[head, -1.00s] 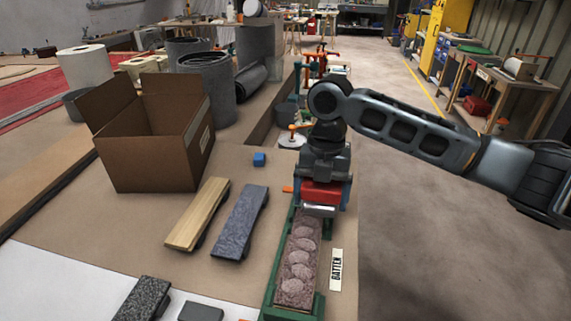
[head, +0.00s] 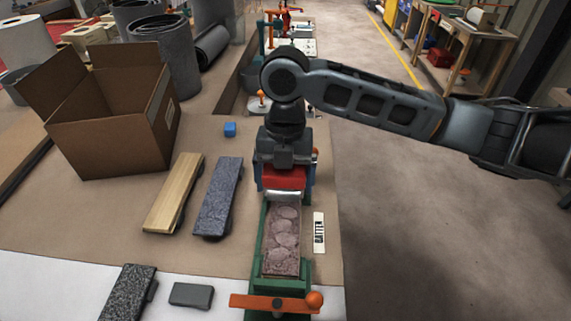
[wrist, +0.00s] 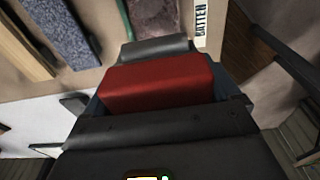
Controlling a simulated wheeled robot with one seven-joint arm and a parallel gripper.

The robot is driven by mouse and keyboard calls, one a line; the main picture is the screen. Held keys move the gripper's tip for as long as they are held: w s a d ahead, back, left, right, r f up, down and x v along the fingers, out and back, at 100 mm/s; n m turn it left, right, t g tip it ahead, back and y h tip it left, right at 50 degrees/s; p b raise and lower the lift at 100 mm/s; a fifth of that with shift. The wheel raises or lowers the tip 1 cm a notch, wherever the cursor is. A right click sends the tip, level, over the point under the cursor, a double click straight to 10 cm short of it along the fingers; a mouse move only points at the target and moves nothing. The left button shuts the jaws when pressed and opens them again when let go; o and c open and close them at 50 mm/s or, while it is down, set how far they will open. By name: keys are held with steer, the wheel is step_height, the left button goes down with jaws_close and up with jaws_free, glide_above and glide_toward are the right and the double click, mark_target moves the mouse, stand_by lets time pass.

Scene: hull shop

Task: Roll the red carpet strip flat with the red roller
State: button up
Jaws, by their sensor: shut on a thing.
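My gripper (head: 286,172) is shut on the red roller (head: 284,179), which has a red block body and a grey cylinder at its near side. The roller is at the far part of the carpet strip (head: 283,239); whether it presses on the strip I cannot tell. The strip is dull reddish-brown, with several rounded bumps on its visible part, and lies in a green frame (head: 259,247). My gripper and the roller hide its far end. In the wrist view the red roller (wrist: 155,82) fills the middle, with a piece of the strip (wrist: 153,16) beyond it.
A "BATTEN" label (head: 319,232) lies right of the frame. An orange bar (head: 270,302) crosses its near end. A wooden strip (head: 173,194) and a blue-grey strip (head: 218,197) lie to the left, near a cardboard box (head: 110,128) and a small blue block (head: 230,129).

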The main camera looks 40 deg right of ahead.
steer(key=s+a+p, duration=0.1)
steer(key=s+a, duration=0.5)
steer(key=shift+s+a+p, duration=0.35)
steer(key=shift+s+a, duration=0.05)
stand_by(0.4)
